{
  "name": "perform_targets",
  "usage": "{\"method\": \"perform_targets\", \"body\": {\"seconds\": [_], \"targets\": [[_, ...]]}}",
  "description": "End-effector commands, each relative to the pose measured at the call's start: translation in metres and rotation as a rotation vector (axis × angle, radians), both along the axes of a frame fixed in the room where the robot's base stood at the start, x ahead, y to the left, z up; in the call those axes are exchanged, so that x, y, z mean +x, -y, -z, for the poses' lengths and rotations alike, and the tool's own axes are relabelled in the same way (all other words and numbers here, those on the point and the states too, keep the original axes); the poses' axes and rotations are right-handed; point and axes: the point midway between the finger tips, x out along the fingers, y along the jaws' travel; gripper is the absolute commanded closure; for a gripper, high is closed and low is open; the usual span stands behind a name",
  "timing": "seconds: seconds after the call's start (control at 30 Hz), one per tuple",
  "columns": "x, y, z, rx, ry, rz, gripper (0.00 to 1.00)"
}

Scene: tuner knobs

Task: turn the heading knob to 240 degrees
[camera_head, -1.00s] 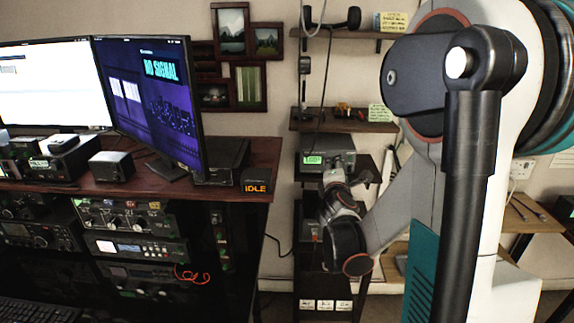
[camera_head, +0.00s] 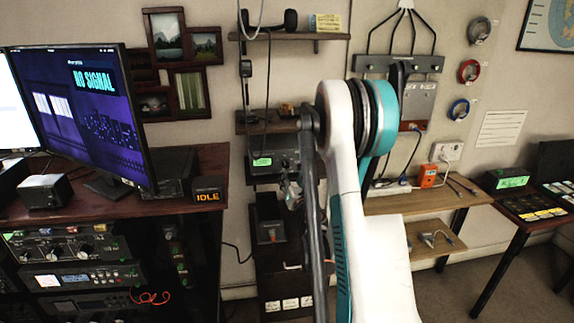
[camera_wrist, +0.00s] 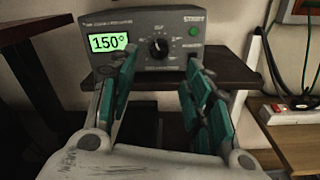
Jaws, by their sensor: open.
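The heading unit is a grey box (camera_wrist: 130,20) on a dark shelf. Its green display (camera_wrist: 108,42) reads 150°. The dark round heading knob (camera_wrist: 158,47) sits right of the display, with a scale around it. My gripper (camera_wrist: 160,75) is open and empty, its green-padded fingers apart on either side below the knob, not touching it in this view. In the head view the box (camera_head: 285,150) with its lit display (camera_head: 262,161) stands on the middle shelf. My arm covers its right side and much of my gripper there.
A small round button (camera_wrist: 193,31) is on the box's right side. A power strip (camera_wrist: 290,115) with cables lies on a wooden shelf to the right. In the head view a desk with a monitor (camera_head: 85,115) stands left and a wooden bench (camera_head: 420,200) right.

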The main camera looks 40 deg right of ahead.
Motion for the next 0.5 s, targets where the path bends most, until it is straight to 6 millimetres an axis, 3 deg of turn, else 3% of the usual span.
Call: {"method": "perform_targets", "body": {"seconds": [0.3,0.5], "targets": [[0.052,0.029,0.002,0.001,0.0,0.0,0.55],[0.07,0.038,0.001,0.002,0.001,0.0,0.55]]}}
